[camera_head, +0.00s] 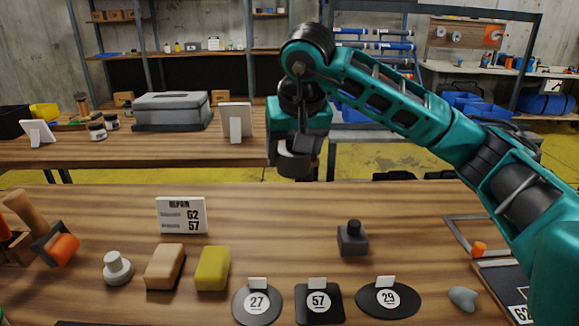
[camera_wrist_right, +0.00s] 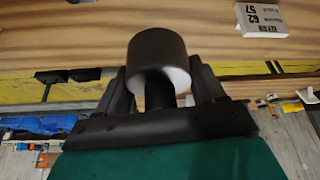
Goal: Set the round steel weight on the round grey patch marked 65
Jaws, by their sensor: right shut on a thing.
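My right gripper (camera_head: 300,135) is shut on the round steel weight (camera_head: 294,163), above the far edge of the front table. In the right wrist view the weight (camera_wrist_right: 156,52) is a dark cylinder, its narrower stem between the fingers of the gripper (camera_wrist_right: 158,95). Near the table's front lie a round dark patch marked 27 (camera_head: 257,305), a square patch marked 57 (camera_head: 318,304) and an oval patch marked 29 (camera_head: 388,299). I see no patch marked 65. My left gripper is not in view.
A sign reading REPAIR 62, 57 (camera_head: 181,215) stands on the table. A black square weight (camera_head: 352,239), tan block (camera_head: 165,267), yellow block (camera_head: 213,268), pale knobbed piece (camera_head: 117,268) and grey stone (camera_head: 463,298) lie around. The table's middle is clear.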

